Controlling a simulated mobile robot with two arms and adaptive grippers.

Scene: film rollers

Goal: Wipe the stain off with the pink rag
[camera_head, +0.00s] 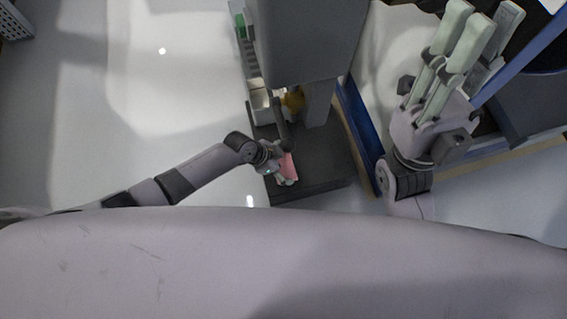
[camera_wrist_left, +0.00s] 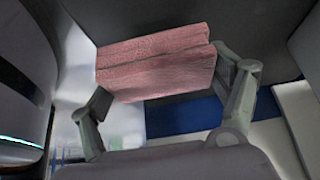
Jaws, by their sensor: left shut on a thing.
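The pink rag (camera_head: 289,167) is a folded cloth in my left gripper, over a dark grey surface. In the left wrist view the rag (camera_wrist_left: 155,65) lies across the space between the two fingers of my left gripper (camera_wrist_left: 165,95), which is shut on it. In the head view my left gripper (camera_head: 279,168) is partly hidden. My right gripper (camera_head: 461,55) is raised at the upper right, its long pale fingers pointing up in the picture; whether it is open is unclear. I cannot make out a stain in either view.
A tall grey machine (camera_head: 305,45) stands over the dark grey base (camera_head: 322,172). A yellow part (camera_head: 293,100) and a narrow tray with a green item (camera_head: 240,25) are beside its column. A blue-edged unit (camera_head: 360,120) stands to the right. The pale floor (camera_head: 160,110) at left is clear.

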